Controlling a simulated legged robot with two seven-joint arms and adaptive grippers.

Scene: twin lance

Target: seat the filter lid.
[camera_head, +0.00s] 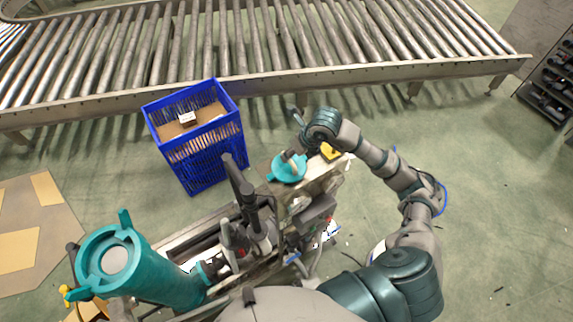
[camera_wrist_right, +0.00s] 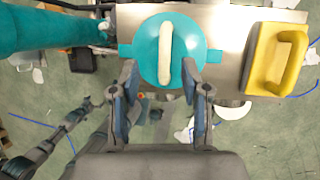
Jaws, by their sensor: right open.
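The filter lid (camera_head: 289,168) is a teal disc with side tabs and a pale bar handle. It lies on the metal bench top and also shows in the wrist view (camera_wrist_right: 158,65). My right gripper (camera_wrist_right: 158,80) is open at the lid's near side, its two fingertips apart on either side of the handle's lower end. Contact cannot be told. The teal filter housing (camera_head: 160,272) stands at the lower left in the head view, its round top uncovered and its tabs sticking out.
A yellow-handled block (camera_wrist_right: 278,60) sits right of the lid. Dark upright hardware (camera_head: 240,185) stands between lid and housing. A blue crate (camera_head: 198,155) with boxes stands behind the bench. A roller conveyor (camera_head: 250,50) crosses the back. Open floor lies at the right.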

